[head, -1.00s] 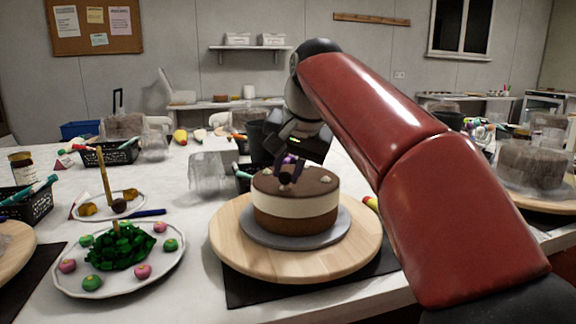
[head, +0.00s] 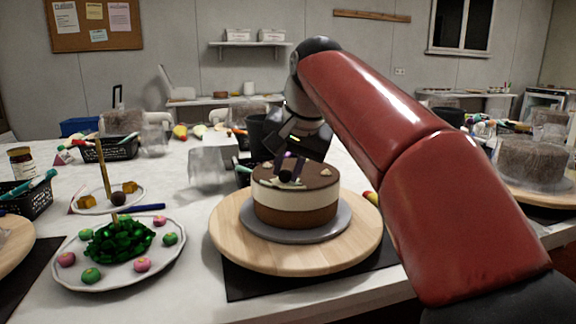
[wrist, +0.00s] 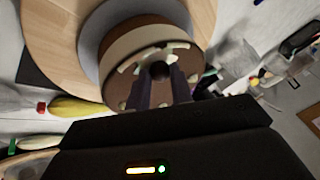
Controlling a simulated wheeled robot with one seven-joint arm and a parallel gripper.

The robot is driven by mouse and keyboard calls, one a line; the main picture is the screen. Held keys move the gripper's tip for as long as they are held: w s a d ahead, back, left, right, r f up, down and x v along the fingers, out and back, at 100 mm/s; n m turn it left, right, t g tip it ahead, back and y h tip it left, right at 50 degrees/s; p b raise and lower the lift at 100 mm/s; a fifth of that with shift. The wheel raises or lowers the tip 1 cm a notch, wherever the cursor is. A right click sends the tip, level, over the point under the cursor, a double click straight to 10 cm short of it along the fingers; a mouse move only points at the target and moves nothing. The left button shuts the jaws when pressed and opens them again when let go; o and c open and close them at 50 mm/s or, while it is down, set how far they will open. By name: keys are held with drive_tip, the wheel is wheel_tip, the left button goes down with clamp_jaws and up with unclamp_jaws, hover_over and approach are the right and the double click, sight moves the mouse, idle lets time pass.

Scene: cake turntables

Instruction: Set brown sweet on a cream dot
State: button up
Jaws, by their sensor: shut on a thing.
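My gripper (head: 287,179) reaches down over the cake, its dark purple fingers shut on a small dark brown round sweet (wrist: 160,70). The sweet is just at the cake's top; whether it touches a dot is unclear. The cake (head: 295,212) is layered brown and cream with a brown top. Pale cream dots ring its top, one at the right (head: 326,174) and one at the left in the wrist view (wrist: 125,68). The fingers hide part of the top. The cake stands on a grey board (head: 254,230) on a round wooden turntable (head: 232,245).
A white plate (head: 68,283) with green and pink sweets around a green heap is at the left. Behind it, a small plate (head: 85,209) holds yellow sweets and another brown one (head: 118,199). A clear box (head: 208,165) and black baskets (head: 107,149) stand behind.

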drive_tip(key=o, duration=1)
drive_tip(key=shift+f, duration=0.1)
drive_tip(key=shift+o, duration=0.2)
